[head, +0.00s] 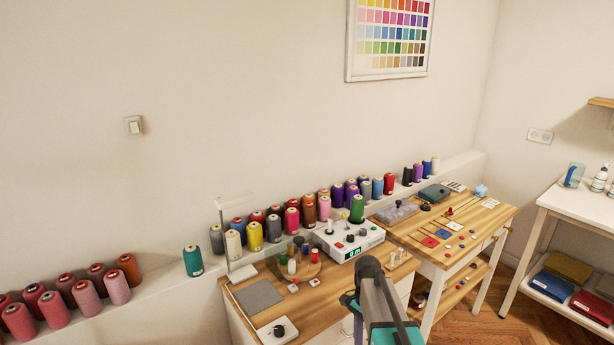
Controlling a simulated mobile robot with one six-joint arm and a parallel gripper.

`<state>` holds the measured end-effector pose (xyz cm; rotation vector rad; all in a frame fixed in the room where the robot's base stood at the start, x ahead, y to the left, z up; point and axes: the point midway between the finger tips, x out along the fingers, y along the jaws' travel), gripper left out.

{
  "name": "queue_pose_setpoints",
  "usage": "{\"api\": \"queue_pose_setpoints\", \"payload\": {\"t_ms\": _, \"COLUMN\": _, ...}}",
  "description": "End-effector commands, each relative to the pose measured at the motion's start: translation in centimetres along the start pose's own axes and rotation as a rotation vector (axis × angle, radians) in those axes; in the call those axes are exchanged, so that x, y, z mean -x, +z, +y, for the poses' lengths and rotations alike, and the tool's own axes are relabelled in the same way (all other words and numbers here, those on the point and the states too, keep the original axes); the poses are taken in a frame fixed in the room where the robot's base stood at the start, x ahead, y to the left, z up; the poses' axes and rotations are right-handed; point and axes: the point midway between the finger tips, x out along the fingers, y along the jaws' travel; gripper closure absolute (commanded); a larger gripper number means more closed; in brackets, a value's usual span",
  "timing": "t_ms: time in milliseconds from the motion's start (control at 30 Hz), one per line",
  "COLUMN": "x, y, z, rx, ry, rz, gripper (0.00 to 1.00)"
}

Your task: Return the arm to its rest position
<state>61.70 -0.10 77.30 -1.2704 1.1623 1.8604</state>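My arm (378,300) rises from the bottom of the head view, grey and teal, in front of the right part of the near wooden table (320,309). Its upper end is a dark rounded joint near the table's front edge. My gripper cannot be made out in this view, so I cannot see its fingers or whether it holds anything.
Thread cones line the wall ledge (162,290). A second wooden table (462,254) and a white shelf unit (577,209) stand right.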

Motion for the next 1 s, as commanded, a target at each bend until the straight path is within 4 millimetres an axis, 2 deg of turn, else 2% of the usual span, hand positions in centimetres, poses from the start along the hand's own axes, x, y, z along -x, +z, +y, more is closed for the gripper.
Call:
{"api": "queue_pose_setpoints", "payload": {"t_ms": 33, "x": -1.6, "y": 0.2, "z": 0.5, "rx": 0.007, "ry": 0.016, "rz": -0.008, "gripper": 0.57}}
{"api": "queue_pose_setpoints", "payload": {"t_ms": 100, "x": -3.6, "y": 0.5, "z": 1.0, "rx": 0.019, "ry": 0.034, "rz": -0.017, "gripper": 0.57}}
{"api": "queue_pose_setpoints", "payload": {"t_ms": 400, "x": -11.8, "y": 1.7, "z": 3.7, "rx": 0.093, "ry": 0.103, "rz": -0.056, "gripper": 0.57}}
{"api": "queue_pose_setpoints", "payload": {"t_ms": 667, "x": -18.5, "y": 3.2, "z": 6.7, "rx": 0.179, "ry": 0.152, "rz": -0.092, "gripper": 0.57}}
{"api": "queue_pose_setpoints", "payload": {"t_ms": 1000, "x": -26.4, "y": 5.5, "z": 11.5, "rx": 0.327, "ry": 0.198, "rz": -0.141, "gripper": 0.57}}
